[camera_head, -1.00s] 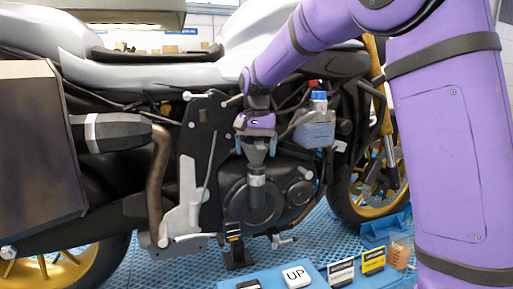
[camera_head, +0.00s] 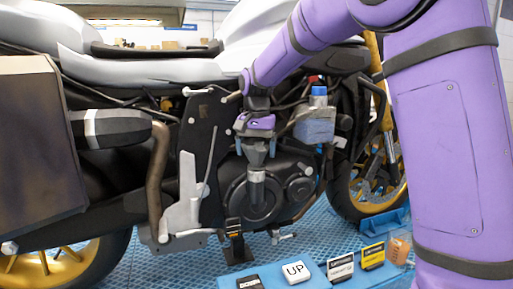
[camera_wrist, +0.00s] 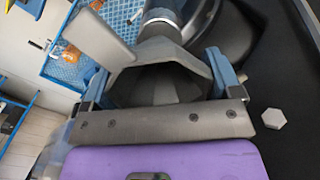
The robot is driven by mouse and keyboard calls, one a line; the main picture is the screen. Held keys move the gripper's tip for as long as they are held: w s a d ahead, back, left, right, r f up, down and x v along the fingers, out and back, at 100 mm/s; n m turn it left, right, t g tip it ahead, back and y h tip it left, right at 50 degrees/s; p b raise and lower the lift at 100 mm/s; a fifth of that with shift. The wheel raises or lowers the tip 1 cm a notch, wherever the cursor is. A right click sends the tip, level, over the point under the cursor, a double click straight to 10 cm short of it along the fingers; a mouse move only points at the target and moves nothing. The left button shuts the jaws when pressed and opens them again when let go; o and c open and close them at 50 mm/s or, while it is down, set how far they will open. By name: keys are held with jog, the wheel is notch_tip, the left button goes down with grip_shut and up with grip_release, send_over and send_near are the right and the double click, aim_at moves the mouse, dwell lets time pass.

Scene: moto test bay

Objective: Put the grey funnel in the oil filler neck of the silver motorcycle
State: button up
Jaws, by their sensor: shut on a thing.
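The grey funnel (camera_head: 256,157) is upright, wide mouth up, between the blue fingers of my gripper (camera_head: 256,147). In the wrist view the fingers stand on both sides of the funnel (camera_wrist: 160,75), and the gripper is shut on it. The funnel is in front of the dark round engine cover of the silver motorcycle (camera_head: 170,70). A grey cylinder (camera_head: 256,181) shows directly below the funnel's cone. I cannot tell whether it is the spout or the oil filler neck, nor whether the funnel touches the motorcycle.
A container with a blue cap (camera_head: 317,125) is just right of my gripper, close to the engine. A blue platform with an UP sign (camera_head: 298,271) and small labelled boxes (camera_head: 340,268) is at the front. A dark panel (camera_head: 35,145) is at the left.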

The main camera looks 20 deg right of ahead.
jog(key=shift+f, duration=0.2)
dwell(0.5)
jog(key=o, duration=0.7)
jog(key=shift+o, duration=0.2)
